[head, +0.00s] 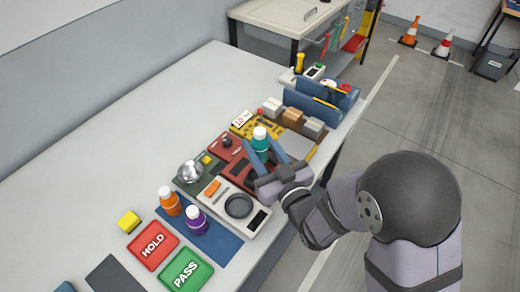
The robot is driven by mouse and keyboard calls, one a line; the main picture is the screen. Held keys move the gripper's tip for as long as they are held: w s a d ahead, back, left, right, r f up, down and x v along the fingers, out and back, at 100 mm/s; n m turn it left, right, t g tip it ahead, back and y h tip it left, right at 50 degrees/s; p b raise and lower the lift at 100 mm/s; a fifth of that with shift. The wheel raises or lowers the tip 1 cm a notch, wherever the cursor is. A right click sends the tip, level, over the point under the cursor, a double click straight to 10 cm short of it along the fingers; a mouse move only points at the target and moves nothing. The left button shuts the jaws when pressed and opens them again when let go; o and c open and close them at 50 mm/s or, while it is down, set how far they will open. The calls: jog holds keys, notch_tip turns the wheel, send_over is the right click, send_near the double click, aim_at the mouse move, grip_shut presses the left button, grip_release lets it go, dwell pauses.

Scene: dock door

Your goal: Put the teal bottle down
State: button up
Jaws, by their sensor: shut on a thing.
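The teal bottle (260,143) has a white cap and stands upright between the fingers of my gripper (261,149). My gripper is shut on it, over the row of devices near the table's right edge. The fingers and wrist hide part of what lies below, and I cannot tell whether the bottle's base touches anything. An orange bottle (169,203) and a purple bottle (196,221), both with white caps, stand on a blue mat (223,245) at the lower left.
A pale device with a dark round plate (238,206) lies nearer than my gripper. Blue bins (313,105) stand beyond. The table's left side is clear.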

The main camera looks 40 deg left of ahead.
jog(key=shift+r, duration=0.25)
jog(key=shift+w+r, duration=0.1)
jog(key=shift+w, duration=0.05)
